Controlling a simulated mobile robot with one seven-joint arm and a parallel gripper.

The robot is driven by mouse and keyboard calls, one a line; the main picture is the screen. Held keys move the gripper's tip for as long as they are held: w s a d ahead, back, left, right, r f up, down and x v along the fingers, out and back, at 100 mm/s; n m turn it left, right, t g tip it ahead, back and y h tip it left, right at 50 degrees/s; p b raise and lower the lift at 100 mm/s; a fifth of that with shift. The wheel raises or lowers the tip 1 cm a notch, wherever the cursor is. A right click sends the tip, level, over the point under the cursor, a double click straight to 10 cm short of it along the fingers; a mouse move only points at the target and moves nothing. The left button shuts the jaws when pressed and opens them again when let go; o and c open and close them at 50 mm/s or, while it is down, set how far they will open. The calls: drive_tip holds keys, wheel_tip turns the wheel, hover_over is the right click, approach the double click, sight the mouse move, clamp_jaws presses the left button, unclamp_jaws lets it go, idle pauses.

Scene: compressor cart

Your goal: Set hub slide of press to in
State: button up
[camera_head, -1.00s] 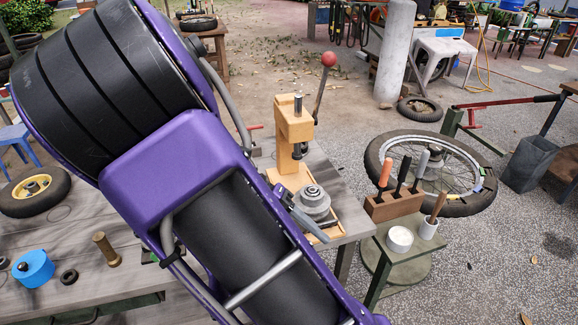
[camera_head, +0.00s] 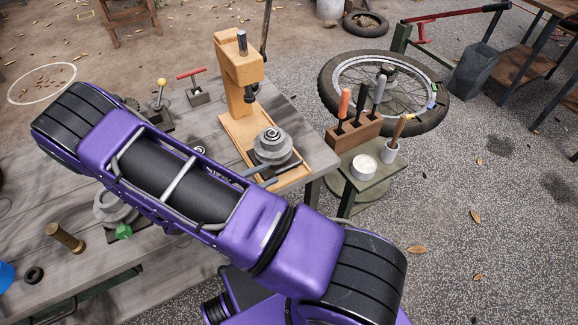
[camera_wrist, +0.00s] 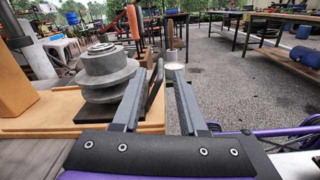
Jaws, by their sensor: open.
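The tan press (camera_head: 238,75) stands on the grey bench, with a wood-coloured base (camera_head: 236,131). A grey stepped hub (camera_head: 272,147) sits upright on a dark plate (camera_head: 286,168) at the base's front end, out in front of the press column. In the wrist view, my gripper (camera_wrist: 163,76) is open, with the hub (camera_wrist: 108,69) left of the left finger. A dark upright piece (camera_wrist: 154,88) shows between the fingers; I cannot tell whether it touches them.
A small side table (camera_head: 372,182) right of the bench bears a tool block (camera_head: 353,135) and a white round tin (camera_head: 364,166). A wheel (camera_head: 333,100) lies behind it. A yellow-knobbed lever (camera_head: 161,90) and a red-handled tool (camera_head: 197,90) stand left of the press.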

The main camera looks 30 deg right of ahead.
sight(280, 172)
drive_tip(key=d, duration=0.5)
drive_tip(key=d+f, duration=0.1)
drive_tip(key=d, duration=0.1)
drive_tip(key=shift+w+d+f+p, duration=0.1)
drive_tip(key=shift+w+d+p, duration=0.05)
drive_tip(key=shift+d+p, duration=0.2)
drive_tip(key=c, duration=0.7)
clamp_jaws()
drive_tip(key=shift+a+f, duration=0.1)
